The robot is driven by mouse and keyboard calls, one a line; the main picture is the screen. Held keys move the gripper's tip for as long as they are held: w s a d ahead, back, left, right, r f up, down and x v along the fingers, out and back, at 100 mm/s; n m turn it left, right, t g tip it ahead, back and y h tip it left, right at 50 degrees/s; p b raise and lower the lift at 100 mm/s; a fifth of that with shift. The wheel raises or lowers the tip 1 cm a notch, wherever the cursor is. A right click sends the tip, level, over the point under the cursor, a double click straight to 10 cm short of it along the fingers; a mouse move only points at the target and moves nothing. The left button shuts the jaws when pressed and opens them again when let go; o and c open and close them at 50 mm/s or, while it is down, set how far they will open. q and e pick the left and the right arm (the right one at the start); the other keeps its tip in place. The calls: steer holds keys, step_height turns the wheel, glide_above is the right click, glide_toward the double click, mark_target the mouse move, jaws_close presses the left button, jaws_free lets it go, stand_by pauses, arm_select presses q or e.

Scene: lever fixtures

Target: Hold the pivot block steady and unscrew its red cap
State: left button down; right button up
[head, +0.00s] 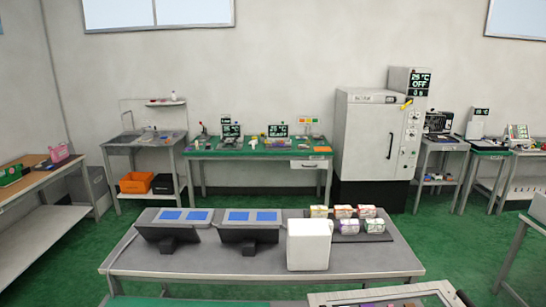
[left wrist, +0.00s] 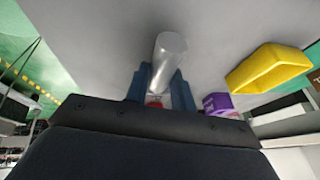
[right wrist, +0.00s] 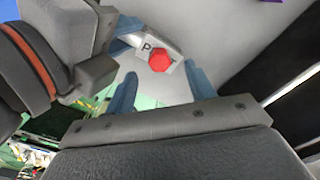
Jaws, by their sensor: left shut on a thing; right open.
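The red cap (right wrist: 160,61) is a six-sided piece on the face of the grey pivot block (right wrist: 146,46), which has a dark letter P beside the cap. My right gripper (right wrist: 160,69) is open, its blue fingers at either side of the cap in the picture; I cannot tell the distance in depth. In the left wrist view my left gripper (left wrist: 162,70) is shut on the block, with a shiny grey cylinder (left wrist: 170,46) standing out beyond the fingers. A little red (left wrist: 153,101) shows between them. Neither gripper shows in the head view.
The left wrist view shows a yellow bin (left wrist: 268,67) and a purple box (left wrist: 217,103) to the right. In the head view, a grey table (head: 200,265) holds dark stands, a white box (head: 309,245) and several small cartons (head: 343,211). A green bench (head: 250,152) stands behind.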

steer(key=shift+c, duration=0.3)
stand_by(0.4)
steer(key=w+r+t, duration=0.1)
steer(key=w+r, duration=0.5)
steer(key=s+r+n+g, duration=0.1)
steer(key=s+r+n, duration=0.1)
steer(key=s+n, duration=0.5)
steer(key=shift+n, duration=0.7)
steer(key=shift+w+f, duration=0.15)
steer(key=shift+f, duration=1.85)
steer(key=shift+w+f, duration=0.2)
steer(key=shift+f, duration=1.8)
steer(key=shift+w+f, duration=0.15)
steer(key=shift+f, duration=1.85)
steer(key=c, duration=1)
steer(key=o, duration=1.1)
steer(key=shift+o, duration=0.2)
steer(key=shift+r, duration=0.1)
